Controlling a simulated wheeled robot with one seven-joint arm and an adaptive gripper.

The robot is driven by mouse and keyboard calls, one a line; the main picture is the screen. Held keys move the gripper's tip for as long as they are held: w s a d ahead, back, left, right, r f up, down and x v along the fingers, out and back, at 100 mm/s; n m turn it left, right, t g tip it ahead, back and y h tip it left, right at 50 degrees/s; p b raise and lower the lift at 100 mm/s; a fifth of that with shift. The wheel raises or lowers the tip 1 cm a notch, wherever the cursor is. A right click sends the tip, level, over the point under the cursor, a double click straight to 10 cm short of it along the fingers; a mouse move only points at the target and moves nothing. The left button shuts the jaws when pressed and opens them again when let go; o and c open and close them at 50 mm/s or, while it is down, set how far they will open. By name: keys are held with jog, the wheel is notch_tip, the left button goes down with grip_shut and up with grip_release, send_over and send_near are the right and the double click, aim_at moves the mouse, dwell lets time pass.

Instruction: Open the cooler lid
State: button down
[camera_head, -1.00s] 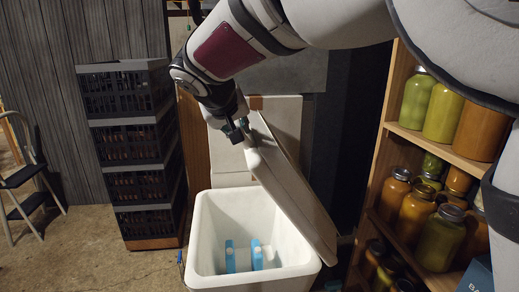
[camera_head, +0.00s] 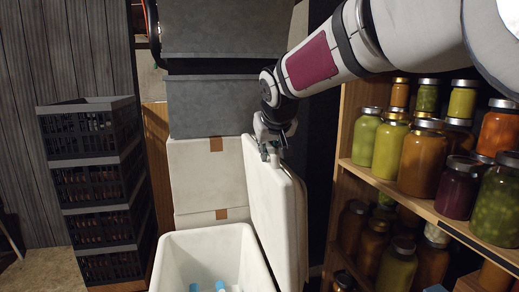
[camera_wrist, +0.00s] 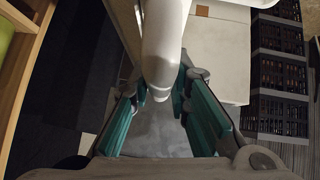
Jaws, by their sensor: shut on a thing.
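The white cooler (camera_head: 172,262) stands open at the bottom of the head view, with blue-and-white items (camera_head: 221,288) partly visible inside. Its lid (camera_head: 277,220) is raised and stands nearly upright along the cooler's right side. My gripper (camera_head: 274,152) is at the lid's upper edge and shut on it. In the wrist view the white lid edge (camera_wrist: 162,50) runs down between the two teal-padded fingers. The cooler's front and lower part are out of the head view.
A wooden shelf (camera_head: 395,188) of filled jars (camera_head: 422,160) stands close on the right. Black stacked crates (camera_head: 92,165) stand on the left. Pale boxes (camera_head: 196,170) and grey boxes (camera_head: 205,105) are stacked behind the cooler.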

jog(key=shift+d+f, duration=0.2)
jog(key=shift+d, duration=0.15)
jog(key=c, duration=1.5)
grip_release()
jog(key=shift+f, duration=0.1)
jog(key=v, duration=1.2)
jog(key=shift+w+a+r, duration=0.1)
jog(key=shift+r, duration=0.25)
jog(key=s+d+f+m+g+h+p, duration=0.1)
jog(key=s+d+p, duration=0.1)
jog(key=s+d, duration=0.45)
jog(key=s+d+f+m+g+p, duration=0.1)
jog(key=s+d+p, duration=0.15)
jog(key=s, duration=0.65)
jog(key=s+d+f+g+p, duration=0.1)
jog(key=s+d+f, duration=0.1)
jog(key=s, duration=0.5)
jog(key=s+d+f+m+g+p, duration=0.1)
jog(key=s+f, duration=0.3)
jog(key=s, duration=0.3)
jog(key=s+d+f+g+p, duration=0.1)
jog(key=s+d+f+p, duration=0.1)
jog(key=s, duration=0.5)
jog(key=shift+s+d+f, duration=0.25)
jog(key=shift+d+f, duration=0.05)
jog(key=shift+f, duration=0.1)
